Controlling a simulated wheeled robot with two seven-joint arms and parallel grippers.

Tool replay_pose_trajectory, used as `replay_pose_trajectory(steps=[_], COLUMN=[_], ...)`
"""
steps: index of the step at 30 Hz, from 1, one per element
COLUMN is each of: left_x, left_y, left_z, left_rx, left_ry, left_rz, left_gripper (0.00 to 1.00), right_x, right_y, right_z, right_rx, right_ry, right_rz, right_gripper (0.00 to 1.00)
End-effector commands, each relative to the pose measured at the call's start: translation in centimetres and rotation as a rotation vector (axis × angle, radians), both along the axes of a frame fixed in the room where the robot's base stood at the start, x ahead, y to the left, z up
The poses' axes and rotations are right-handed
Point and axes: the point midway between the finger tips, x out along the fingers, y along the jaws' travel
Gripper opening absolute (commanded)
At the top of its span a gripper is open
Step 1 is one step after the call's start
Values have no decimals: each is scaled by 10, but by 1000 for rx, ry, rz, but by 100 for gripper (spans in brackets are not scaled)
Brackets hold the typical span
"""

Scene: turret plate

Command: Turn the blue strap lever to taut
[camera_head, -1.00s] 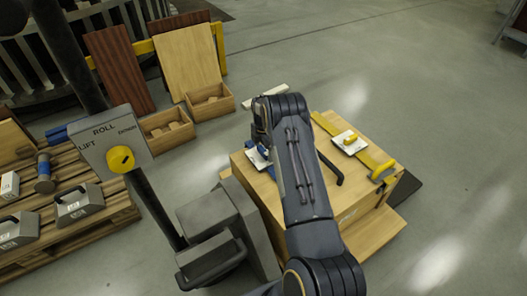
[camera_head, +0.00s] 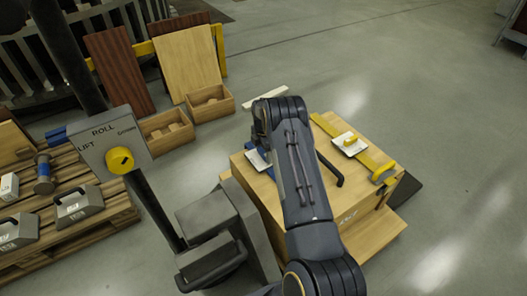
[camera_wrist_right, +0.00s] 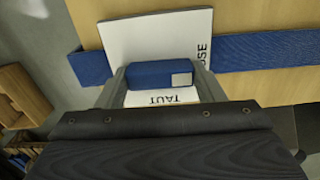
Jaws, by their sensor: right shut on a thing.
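The blue strap (camera_wrist_right: 270,52) runs across the top of the wooden box (camera_head: 240,162). A white label plate (camera_wrist_right: 120,36) lies over it, with "TAUT" and part of a second word, "OSE", readable. The blue lever (camera_wrist_right: 150,75) is a blue block above the plate. My right gripper (camera_wrist_right: 162,82) has a finger on each side of the blue lever and is shut on it. In the head view my right arm hides most of the lever, and only the plate's edge (camera_head: 258,160) and a bit of blue show. My left gripper is not in view.
A grey panel with a yellow knob (camera_head: 120,160) stands left.

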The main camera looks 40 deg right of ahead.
Motion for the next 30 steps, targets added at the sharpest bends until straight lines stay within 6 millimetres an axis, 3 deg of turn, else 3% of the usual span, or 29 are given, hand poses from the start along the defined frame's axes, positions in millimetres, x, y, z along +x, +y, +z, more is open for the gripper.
replay_pose_trajectory(steps=[8, 30], left_x=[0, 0], left_y=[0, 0], left_z=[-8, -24], left_rx=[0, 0], left_ry=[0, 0], left_rz=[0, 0], left_gripper=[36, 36], right_x=[0, 0], right_y=[0, 0], right_z=[-1, 0], right_rx=[1, 1], right_ry=[0, 0], right_rz=[-154, -848], right_gripper=[39, 39])
